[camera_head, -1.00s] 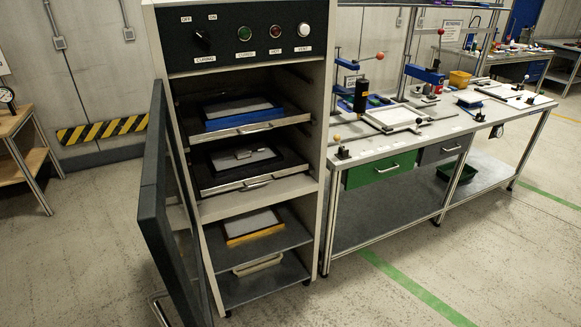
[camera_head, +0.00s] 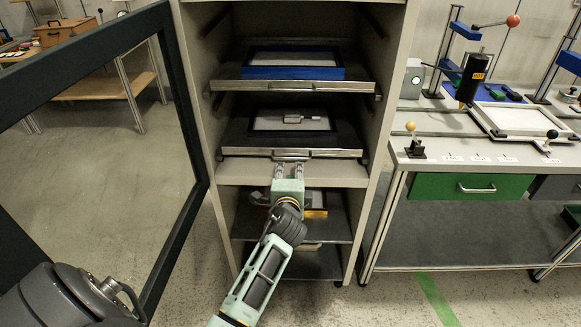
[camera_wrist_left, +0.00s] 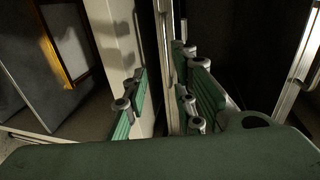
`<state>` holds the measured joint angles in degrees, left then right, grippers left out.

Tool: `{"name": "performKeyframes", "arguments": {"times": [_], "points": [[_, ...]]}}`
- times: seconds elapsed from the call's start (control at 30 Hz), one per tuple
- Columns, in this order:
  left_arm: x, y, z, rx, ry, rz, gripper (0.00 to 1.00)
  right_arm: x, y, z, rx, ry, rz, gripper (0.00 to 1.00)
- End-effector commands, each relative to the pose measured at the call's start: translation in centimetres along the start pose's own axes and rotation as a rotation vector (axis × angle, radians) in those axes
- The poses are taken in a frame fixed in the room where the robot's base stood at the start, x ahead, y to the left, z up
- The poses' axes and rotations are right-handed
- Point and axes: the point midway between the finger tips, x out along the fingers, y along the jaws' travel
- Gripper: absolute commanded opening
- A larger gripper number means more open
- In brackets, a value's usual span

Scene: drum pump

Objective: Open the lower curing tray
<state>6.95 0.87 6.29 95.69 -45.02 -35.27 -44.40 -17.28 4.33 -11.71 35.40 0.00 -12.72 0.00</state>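The lower curing tray (camera_head: 240,151) is a dark shelf with a metal front edge and a small handle (camera_head: 292,157), inside the cabinet. A dark frame (camera_head: 262,134) with a pale panel and a small metal part lies on it. My left gripper (camera_head: 288,170) reaches up to the tray's front, right by the handle. In the left wrist view its green fingers (camera_wrist_left: 165,98) stand apart, with a metal edge running up between and beyond them. I cannot tell whether they touch the handle. My right gripper is not in view.
The upper tray (camera_head: 245,86), with a blue frame (camera_head: 293,73), sits above. The cabinet's dark-framed door (camera_head: 183,120) stands open at left. A workbench with a green drawer (camera_head: 440,187) stands at right. Free floor lies between door and cabinet.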

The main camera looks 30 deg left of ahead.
Motion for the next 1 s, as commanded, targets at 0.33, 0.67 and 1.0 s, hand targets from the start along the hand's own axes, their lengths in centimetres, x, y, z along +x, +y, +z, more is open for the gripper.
{"name": "performKeyframes", "arguments": {"times": [0.33, 0.67, 1.0], "points": [[4.4, -0.9, 0.2, 0.008, -0.009, -0.014, 0.25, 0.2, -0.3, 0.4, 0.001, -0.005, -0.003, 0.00], [7.6, -0.9, 0.2, 0.007, -0.007, -0.013, 0.25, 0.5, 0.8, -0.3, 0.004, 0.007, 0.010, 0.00], [7.7, -0.8, 0.2, 0.006, -0.006, -0.012, 0.21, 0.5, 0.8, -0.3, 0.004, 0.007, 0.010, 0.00]]}}
